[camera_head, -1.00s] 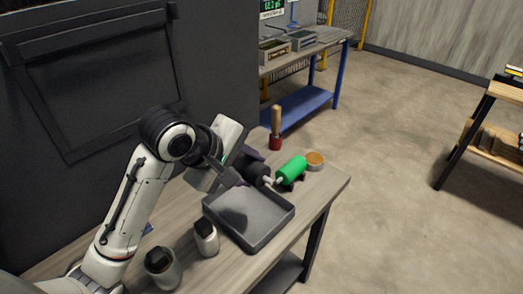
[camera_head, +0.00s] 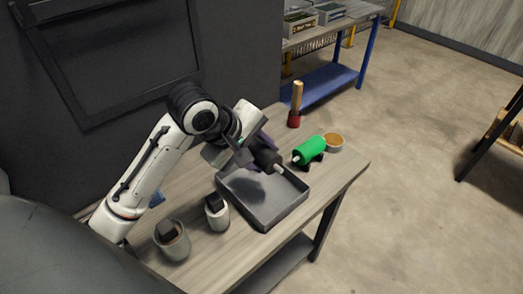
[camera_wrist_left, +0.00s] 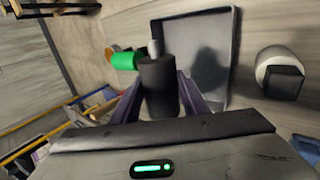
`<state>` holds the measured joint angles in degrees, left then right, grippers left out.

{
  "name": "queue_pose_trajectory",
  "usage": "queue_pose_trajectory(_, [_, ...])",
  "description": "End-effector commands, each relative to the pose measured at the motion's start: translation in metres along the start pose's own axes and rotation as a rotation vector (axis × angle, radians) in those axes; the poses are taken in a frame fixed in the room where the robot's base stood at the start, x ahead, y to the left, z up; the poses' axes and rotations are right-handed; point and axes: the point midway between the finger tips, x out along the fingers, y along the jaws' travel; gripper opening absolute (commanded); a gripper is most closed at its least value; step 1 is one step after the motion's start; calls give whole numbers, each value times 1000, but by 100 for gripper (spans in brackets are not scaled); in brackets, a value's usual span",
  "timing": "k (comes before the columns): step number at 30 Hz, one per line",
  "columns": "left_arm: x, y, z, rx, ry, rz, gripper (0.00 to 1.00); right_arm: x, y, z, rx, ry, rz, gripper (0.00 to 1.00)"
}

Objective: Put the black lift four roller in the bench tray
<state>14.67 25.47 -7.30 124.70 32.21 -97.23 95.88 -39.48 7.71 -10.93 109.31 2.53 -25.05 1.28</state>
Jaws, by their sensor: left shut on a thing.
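The black roller (camera_head: 266,159) is held by my left gripper (camera_head: 256,154) above the far side of the bench tray. The left wrist view shows the black roller (camera_wrist_left: 159,86) between the two fingers of the left gripper (camera_wrist_left: 160,97), with its pale shaft end pointing away. The bench tray (camera_head: 276,214) is a grey, shallow, open tray on the wooden bench; its floor (camera_wrist_left: 208,75) looks empty and carries a shadow in the left wrist view. My right gripper is not seen in either view.
A wooden-handled tool (camera_head: 296,103) stands behind.

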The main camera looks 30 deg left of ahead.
Motion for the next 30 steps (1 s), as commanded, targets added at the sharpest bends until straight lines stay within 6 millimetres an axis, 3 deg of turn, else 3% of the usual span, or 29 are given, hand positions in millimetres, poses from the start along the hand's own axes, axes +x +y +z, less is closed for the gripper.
queue_pose_trajectory(30, [58,-39,0,1,-1,1,11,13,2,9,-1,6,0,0])
